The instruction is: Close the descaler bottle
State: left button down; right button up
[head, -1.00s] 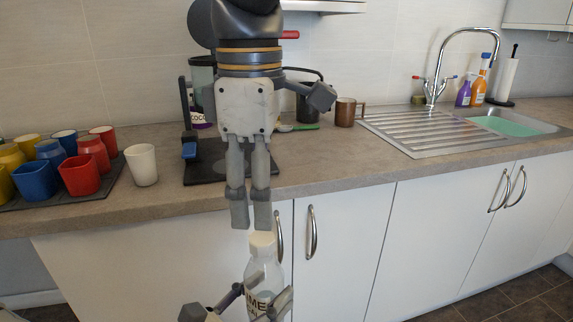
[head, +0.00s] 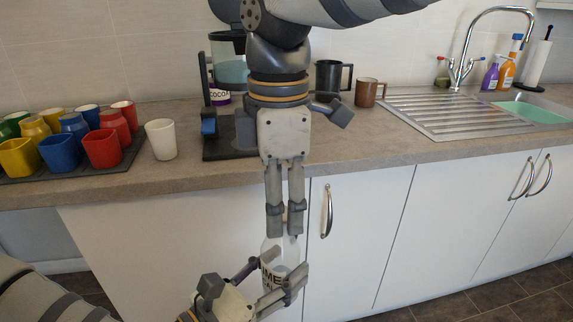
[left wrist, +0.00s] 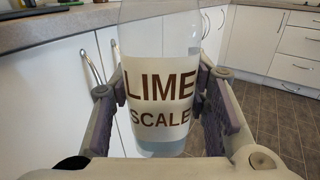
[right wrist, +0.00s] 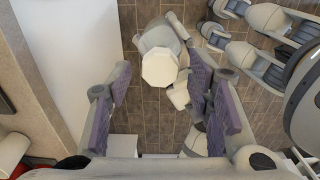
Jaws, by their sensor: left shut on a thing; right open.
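The descaler bottle (head: 272,272), clear with a white "LIME SCALE" label, stands upright in front of the cabinets. My left gripper (head: 275,280) is shut on its body; the left wrist view shows the label (left wrist: 160,88) between the fingers. My right gripper (head: 286,222) points straight down over the bottle's top, open. In the right wrist view the white eight-sided cap (right wrist: 160,68) shows between the open fingers, with space on both sides. In the head view the right fingers hide the cap; I cannot tell how tightly it sits.
The worktop edge (head: 190,190) and white cabinet doors lie just behind the bottle. On the worktop are a tray of coloured cups, a white cup (head: 161,139), a coffee machine (head: 228,120), a brown mug (head: 367,93) and the sink (head: 525,112). Floor space is free at right.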

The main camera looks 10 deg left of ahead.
jog(key=shift+f, duration=0.55)
grip_shut()
jog(key=m, duration=0.6)
jog(key=shift+m, duration=0.4)
jog(key=m, duration=0.6)
jog(key=shift+o, duration=0.3)
grip_release()
